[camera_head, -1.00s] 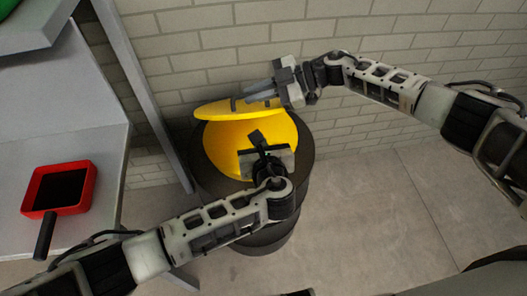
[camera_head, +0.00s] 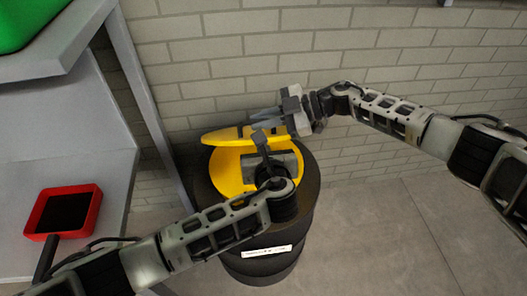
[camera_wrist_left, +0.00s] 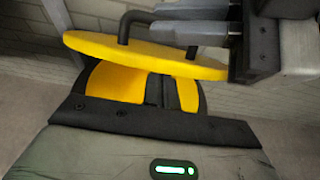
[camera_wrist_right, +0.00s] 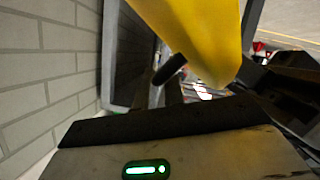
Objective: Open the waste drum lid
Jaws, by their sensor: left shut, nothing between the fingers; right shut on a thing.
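The waste drum (camera_head: 300,205) is dark and stands against the wall. Its yellow lid (camera_head: 220,138) is raised and tilted above a yellow drum top (camera_head: 228,175). My right gripper (camera_head: 262,117) is shut on the lid's dark handle, which shows in the left wrist view (camera_wrist_left: 128,25) and right wrist view (camera_wrist_right: 170,68). My left gripper (camera_head: 260,138) is shut and empty, with its fingers up over the drum top by the lid's front edge. In the left wrist view its dark fingers (camera_wrist_left: 165,90) lie below the lid; whether they touch it I cannot tell.
A grey workbench (camera_head: 105,160) with a red tray (camera_head: 66,208) stands at the left, its leg close to the drum. A green container (camera_head: 30,20) sits on the upper shelf. A brick wall is close behind the drum. The floor to the right is clear.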

